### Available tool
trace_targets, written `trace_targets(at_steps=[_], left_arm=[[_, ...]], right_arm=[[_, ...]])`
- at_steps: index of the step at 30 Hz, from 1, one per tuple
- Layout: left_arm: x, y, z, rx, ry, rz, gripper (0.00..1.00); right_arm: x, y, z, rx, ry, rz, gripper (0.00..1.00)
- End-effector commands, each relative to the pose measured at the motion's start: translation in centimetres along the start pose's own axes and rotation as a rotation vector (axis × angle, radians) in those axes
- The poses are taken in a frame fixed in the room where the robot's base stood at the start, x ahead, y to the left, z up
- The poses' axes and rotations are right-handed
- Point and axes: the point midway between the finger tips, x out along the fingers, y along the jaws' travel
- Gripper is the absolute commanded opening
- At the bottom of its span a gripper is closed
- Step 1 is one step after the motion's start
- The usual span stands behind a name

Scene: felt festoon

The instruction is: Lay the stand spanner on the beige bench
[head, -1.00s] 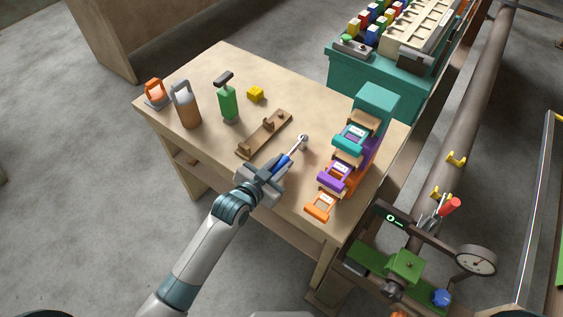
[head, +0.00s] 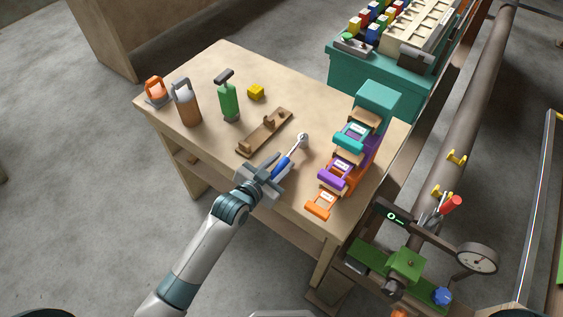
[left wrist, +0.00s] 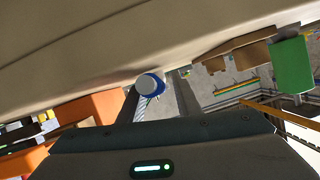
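The stand spanner (head: 286,161), with a blue handle and a bright metal ring end, lies on the beige bench (head: 310,95), between the brown wooden stand and the coloured drawers. My left gripper (head: 266,179) is at the bench's front edge, just behind the handle end. Its fingers are spread. In the left wrist view the round blue handle end (left wrist: 150,84) shows between the two fingers (left wrist: 157,105), with a gap on the right finger's side; the rest of the spanner is mostly hidden. My right gripper is not in view.
A brown wooden stand (head: 265,132), green pump-like tool (head: 228,100), yellow block (head: 256,92), brown canister (head: 187,106) and orange item (head: 157,92) stand on the bench. Coloured drawers (head: 340,165) rise right of the spanner. The bench's front-left part is clear.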

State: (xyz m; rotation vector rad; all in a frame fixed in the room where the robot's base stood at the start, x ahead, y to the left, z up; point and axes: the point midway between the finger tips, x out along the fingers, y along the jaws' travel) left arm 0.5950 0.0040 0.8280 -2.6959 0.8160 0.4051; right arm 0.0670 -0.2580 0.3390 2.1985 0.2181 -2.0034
Motion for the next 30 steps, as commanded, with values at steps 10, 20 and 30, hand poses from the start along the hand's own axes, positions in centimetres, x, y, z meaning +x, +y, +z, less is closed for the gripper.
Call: trace_targets(at_steps=[10, 20, 30], left_arm=[[0.0, 0.7, 0.2, -0.004, -0.007, 0.011, 0.37], [-1.9, 0.3, -0.8, -0.002, -0.003, 0.008, 0.37], [-7.8, 0.1, -0.9, -0.001, 0.000, 0.006, 0.37]], right_arm=[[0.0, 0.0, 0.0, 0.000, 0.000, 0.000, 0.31], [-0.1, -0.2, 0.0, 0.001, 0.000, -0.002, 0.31], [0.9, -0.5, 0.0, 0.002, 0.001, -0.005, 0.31]])
